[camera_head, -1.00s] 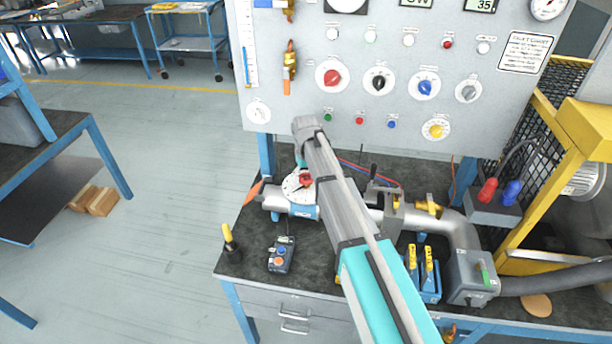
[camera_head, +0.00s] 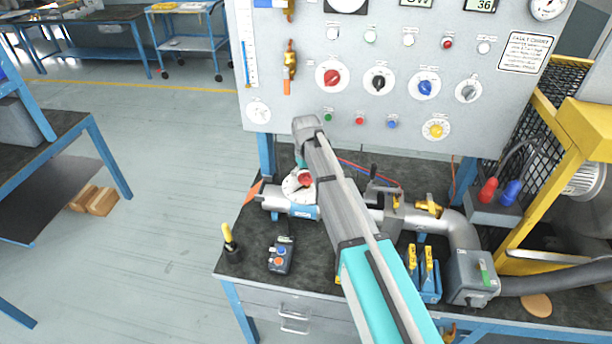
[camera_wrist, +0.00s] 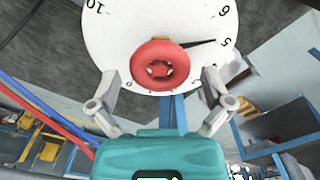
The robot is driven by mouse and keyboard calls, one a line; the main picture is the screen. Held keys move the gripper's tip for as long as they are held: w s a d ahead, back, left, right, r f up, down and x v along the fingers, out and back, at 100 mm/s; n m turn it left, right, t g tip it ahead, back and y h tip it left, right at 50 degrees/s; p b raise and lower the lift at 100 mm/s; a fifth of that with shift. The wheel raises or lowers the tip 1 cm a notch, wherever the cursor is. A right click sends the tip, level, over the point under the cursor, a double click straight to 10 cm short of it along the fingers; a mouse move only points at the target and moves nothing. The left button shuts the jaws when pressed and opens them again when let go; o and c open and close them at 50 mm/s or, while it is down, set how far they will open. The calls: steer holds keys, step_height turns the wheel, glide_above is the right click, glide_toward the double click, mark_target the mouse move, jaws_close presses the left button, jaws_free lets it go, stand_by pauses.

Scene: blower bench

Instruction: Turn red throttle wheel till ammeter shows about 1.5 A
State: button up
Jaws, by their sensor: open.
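The red throttle wheel (camera_wrist: 160,67) sits at the centre of a white numbered dial (camera_wrist: 110,35) in the wrist view, its black pointer near the 5. In the head view, the wheel (camera_head: 306,180) is on the pipe at the bench's left, partly covered by my arm. My gripper (camera_wrist: 161,76) is open, one finger on each side of the wheel; contact is not clear. The head view mostly hides my gripper behind the arm. Which panel meter is the ammeter I cannot tell; a gauge (camera_head: 346,4) and another gauge (camera_head: 548,8) are cut off at the top.
The grey panel (camera_head: 290,135) with coloured knobs and buttons stands behind the bench. A digital display (camera_head: 481,4) reads 36. A pendant (camera_head: 281,255) and a yellow-topped tool (camera_head: 230,242) are at the bench's left front. A yellow frame (camera_head: 555,170) blocks the right.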

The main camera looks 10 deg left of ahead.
mark_target(306, 177)
steer(key=shift+m, duration=0.5)
steer(key=m, duration=2.1)
steer(key=shift+m, duration=0.3)
steer(key=shift+r+m, duration=0.2)
steer(key=shift+m, duration=0.1)
step_height(306, 177, up, 14)
steer(key=p, duration=1.4)
steer(key=s+d+f+n+b, duration=0.4)
steer(key=s+d+n, duration=0.2)
steer(key=d, duration=0.6)
steer(key=s+d+f+n+b, duration=0.4)
steer(key=s+d+n, duration=0.2)
steer(key=s+d, duration=0.4)
steer(key=d, duration=0.3)
steer(key=shift+f, duration=0.4)
